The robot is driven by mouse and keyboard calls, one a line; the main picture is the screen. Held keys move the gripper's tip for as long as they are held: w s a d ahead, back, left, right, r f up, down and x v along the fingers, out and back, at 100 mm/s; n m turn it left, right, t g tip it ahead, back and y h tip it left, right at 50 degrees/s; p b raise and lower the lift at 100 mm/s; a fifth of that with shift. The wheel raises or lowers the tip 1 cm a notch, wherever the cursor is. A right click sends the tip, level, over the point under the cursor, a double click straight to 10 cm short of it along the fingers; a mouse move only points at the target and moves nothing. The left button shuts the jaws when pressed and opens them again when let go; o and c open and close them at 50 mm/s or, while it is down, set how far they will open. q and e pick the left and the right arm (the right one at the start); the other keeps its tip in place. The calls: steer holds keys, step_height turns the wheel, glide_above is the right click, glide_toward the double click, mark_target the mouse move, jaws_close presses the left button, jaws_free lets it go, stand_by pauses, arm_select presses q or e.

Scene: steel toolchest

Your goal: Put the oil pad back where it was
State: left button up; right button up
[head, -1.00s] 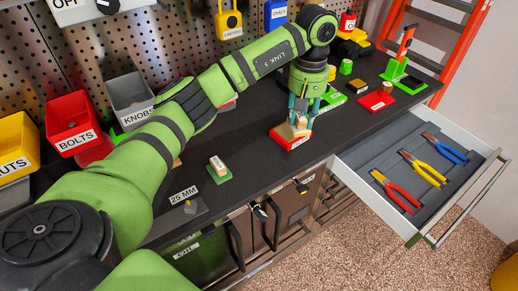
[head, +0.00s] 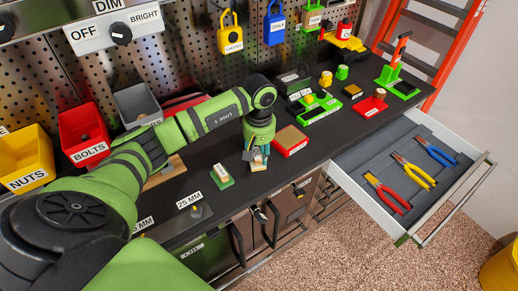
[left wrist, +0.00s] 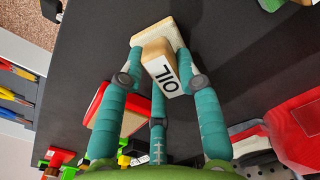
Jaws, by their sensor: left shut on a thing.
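The oil pad (left wrist: 160,64) is a pale wooden block labelled OIL with a whitish pad at one end. It shows in the left wrist view between the teal fingers of my left gripper (left wrist: 158,72), which is shut on it. In the head view my left gripper (head: 257,160) is over the front part of the black worktop, just left of a red tray (head: 292,148) with a brown top. The oil pad is mostly hidden by the fingers there. I cannot tell whether it touches the worktop. My right gripper is not in view.
A small labelled block on a green base (head: 221,176) stands left of my gripper. Green and red holders (head: 320,108) stand to the back right. An open drawer (head: 365,160) with several pliers juts out at the right. Bins (head: 85,134) line the back left.

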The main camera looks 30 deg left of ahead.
mark_target(259, 153)
arm_select(q)
steer(key=shift+f, duration=0.15)
steer(key=o, duration=1)
steer(key=shift+r, duration=0.35)
step_height(259, 153, up, 12)
steer(key=b, duration=0.4)
steer(key=shift+f+b, duration=0.15)
steer(key=shift+b, duration=0.15)
